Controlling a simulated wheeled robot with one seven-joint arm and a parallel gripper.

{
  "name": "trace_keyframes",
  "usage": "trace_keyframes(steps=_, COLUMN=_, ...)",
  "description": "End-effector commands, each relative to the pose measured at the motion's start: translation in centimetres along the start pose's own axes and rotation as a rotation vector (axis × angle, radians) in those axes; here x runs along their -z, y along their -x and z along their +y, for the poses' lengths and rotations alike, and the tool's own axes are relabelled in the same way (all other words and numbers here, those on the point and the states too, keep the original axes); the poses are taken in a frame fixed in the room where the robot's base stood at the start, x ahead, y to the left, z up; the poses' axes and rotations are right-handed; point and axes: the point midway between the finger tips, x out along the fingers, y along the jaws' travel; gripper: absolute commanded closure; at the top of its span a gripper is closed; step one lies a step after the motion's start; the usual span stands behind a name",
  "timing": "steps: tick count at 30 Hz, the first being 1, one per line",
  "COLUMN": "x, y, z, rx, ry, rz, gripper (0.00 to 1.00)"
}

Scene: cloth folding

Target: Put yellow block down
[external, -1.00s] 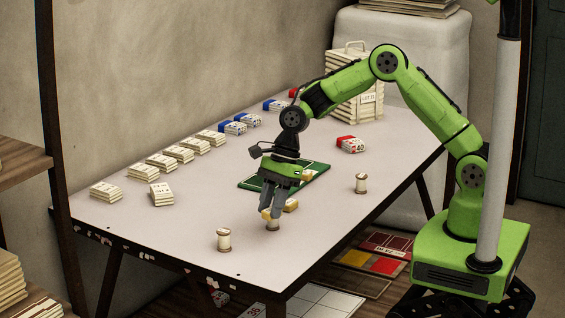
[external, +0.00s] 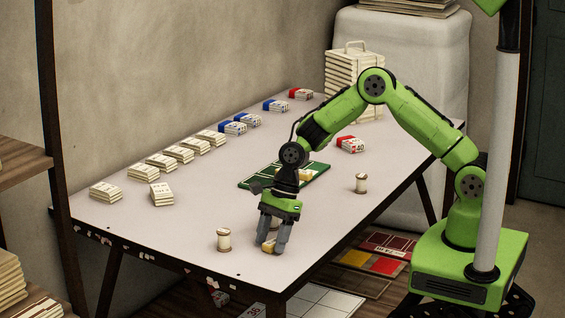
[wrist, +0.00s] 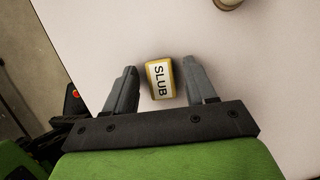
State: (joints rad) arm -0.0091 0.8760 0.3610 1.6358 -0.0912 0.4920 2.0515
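The yellow block (external: 267,245) is at the tabletop near the front edge, low between my fingers. In the wrist view the yellow block (wrist: 160,79) shows a white label reading SLUB on its upper face. My gripper (external: 272,248) points down over it. In the wrist view my gripper (wrist: 160,65) is open, with one finger on each side of the block and a narrow gap on both sides. The block appears to rest on the table (wrist: 90,30).
One thread spool (external: 224,240) stands left of my gripper and another (external: 361,184) to the right. A green board (external: 318,171) lies behind my arm. Several white card stacks (external: 161,194) line the back. The table's front edge is close.

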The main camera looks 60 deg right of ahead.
Motion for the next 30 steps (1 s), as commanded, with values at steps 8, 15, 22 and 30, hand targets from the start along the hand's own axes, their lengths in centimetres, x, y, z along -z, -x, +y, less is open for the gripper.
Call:
trace_keyframes(steps=8, x=0.0, y=0.0, z=0.0, rx=0.001, ry=0.001, rz=0.0, gripper=0.44)
trace_keyframes(steps=15, x=-0.3, y=4.4, z=-0.1, rx=0.004, ry=-0.002, rz=-0.001, gripper=0.44)
trace_keyframes(steps=22, x=-0.3, y=10.9, z=-0.1, rx=0.004, ry=0.0, rz=-0.001, gripper=0.44)
trace_keyframes(steps=30, x=-0.2, y=15.6, z=0.0, rx=0.001, ry=0.001, rz=0.0, gripper=0.44)
